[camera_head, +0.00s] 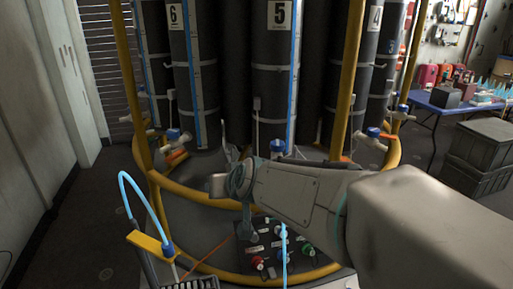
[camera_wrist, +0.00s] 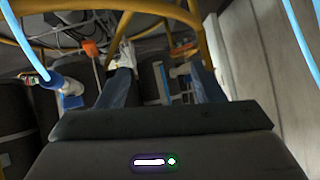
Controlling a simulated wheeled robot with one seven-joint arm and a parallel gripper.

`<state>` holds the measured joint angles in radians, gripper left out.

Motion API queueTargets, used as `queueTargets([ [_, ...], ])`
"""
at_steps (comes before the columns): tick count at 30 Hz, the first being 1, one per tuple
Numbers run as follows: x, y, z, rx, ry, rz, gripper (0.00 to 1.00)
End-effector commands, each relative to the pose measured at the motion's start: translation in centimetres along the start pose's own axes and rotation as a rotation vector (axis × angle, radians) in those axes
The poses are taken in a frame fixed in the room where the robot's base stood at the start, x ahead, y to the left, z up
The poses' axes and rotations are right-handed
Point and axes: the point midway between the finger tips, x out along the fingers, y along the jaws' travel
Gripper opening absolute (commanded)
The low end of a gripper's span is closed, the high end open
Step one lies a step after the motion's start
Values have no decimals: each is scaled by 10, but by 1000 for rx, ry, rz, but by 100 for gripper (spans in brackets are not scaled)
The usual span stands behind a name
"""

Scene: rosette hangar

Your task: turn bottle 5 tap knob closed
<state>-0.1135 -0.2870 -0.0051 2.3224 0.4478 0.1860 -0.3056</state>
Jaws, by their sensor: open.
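Bottle 5 (camera_head: 262,80) is a tall dark cylinder with a white label "5" and a blue strip, standing upright in the rack. A blue and white tap (camera_head: 277,147) shows just below it, its lower part hidden behind my arm. My gripper (camera_head: 226,170) is open in front of the rack, left of that tap and apart from it in the picture. In the wrist view my gripper (camera_wrist: 162,78) has two blue-grey fingers spread apart, with nothing held. A blue and white tap (camera_wrist: 72,88) lies left of the fingers there; I cannot tell whose it is.
A yellow rail (camera_head: 200,193) curves around the bottles, with yellow posts (camera_head: 347,75) rising from it. Another tap (camera_head: 174,136) sits left under bottle 6 (camera_head: 190,60). A knobbed panel (camera_head: 270,252) and blue hose (camera_head: 140,193) are in front. A blue table (camera_head: 432,106) stands right.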

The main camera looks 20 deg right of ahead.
Motion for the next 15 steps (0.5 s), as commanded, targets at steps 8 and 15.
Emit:
queueTargets([
  [8,59,22,-79,67,449,202,61],
  [15,76,69,-92,138,657,585,61],
])
